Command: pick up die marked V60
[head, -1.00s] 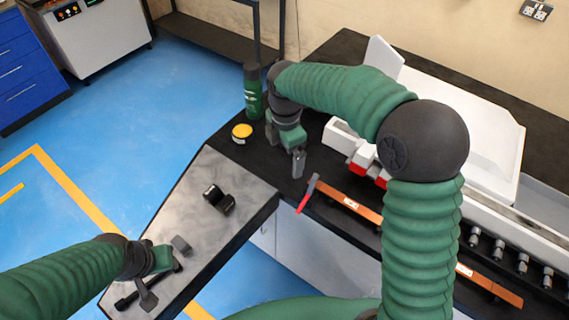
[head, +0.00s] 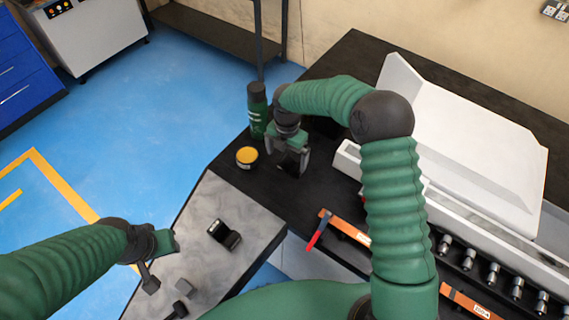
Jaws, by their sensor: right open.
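Small dark blocks lie on the grey slanted tabletop (head: 246,210). My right gripper (head: 291,164) is open, pointing down above the black bench beside the yellow-topped tin. My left gripper (head: 152,281) hangs at the left edge of the grey tabletop, left of the small grey block. Its jaws are not clear.
A yellow-topped tin (head: 247,157) and a green bottle (head: 257,112) stand left of my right gripper. A red-handled tool (head: 318,232) lies by an orange bar (head: 347,228). The white machine (head: 465,125) fills the right side of the black bench (head: 345,55).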

